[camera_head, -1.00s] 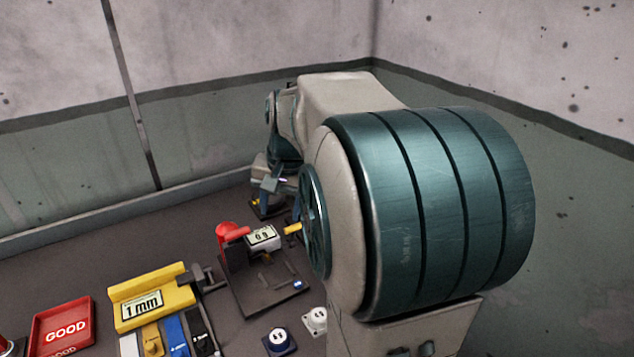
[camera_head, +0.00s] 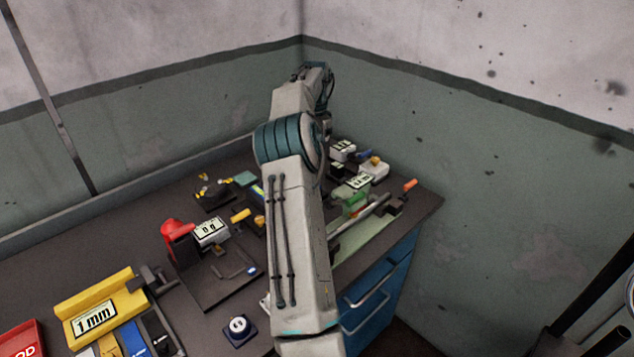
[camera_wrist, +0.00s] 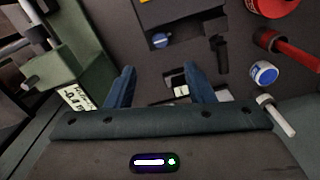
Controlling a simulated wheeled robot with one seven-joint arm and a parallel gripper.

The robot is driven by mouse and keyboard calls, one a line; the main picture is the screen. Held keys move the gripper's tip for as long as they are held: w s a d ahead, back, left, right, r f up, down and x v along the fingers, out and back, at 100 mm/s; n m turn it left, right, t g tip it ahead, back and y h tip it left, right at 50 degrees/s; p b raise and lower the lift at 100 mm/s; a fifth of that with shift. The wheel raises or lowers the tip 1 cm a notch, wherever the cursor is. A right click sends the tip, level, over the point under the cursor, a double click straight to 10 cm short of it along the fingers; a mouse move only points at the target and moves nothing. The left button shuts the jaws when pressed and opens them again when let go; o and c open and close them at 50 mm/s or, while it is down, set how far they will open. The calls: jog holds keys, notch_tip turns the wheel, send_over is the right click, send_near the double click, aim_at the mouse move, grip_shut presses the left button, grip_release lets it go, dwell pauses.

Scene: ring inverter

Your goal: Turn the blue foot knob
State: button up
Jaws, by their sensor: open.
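A dark-blue knob (camera_head: 238,328) with a white top bearing two dark marks stands on the bench near the bottom of the head view, left of my arm. In the wrist view, a small blue disc (camera_wrist: 161,40) sits on a dark fixture, and a blue and white cap (camera_wrist: 264,73) lies farther right. I cannot tell which of these is the blue foot knob. My gripper (camera_wrist: 161,80) is open, with its two blue fingers apart. A small black and white part (camera_wrist: 180,88) shows between them; nothing is gripped. My gripper is not clearly visible in the head view.
A red-handled fixture (camera_head: 178,240) and a yellow "1 mm" gauge (camera_head: 100,310) stand left of my arm. A green machine (camera_head: 352,205) and labelled blocks (camera_head: 365,176) stand at the right. Blue drawers (camera_head: 380,290) are below the bench edge. Walls close the back corner.

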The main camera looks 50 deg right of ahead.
jog(key=f, duration=0.4)
jog(key=f+p, duration=0.1)
jog(key=f, duration=0.9)
jog(key=shift+d+f, duration=0.15)
jog(key=shift+d, duration=0.15)
jog(key=shift+c, duration=0.3)
jog(key=c, duration=0.9)
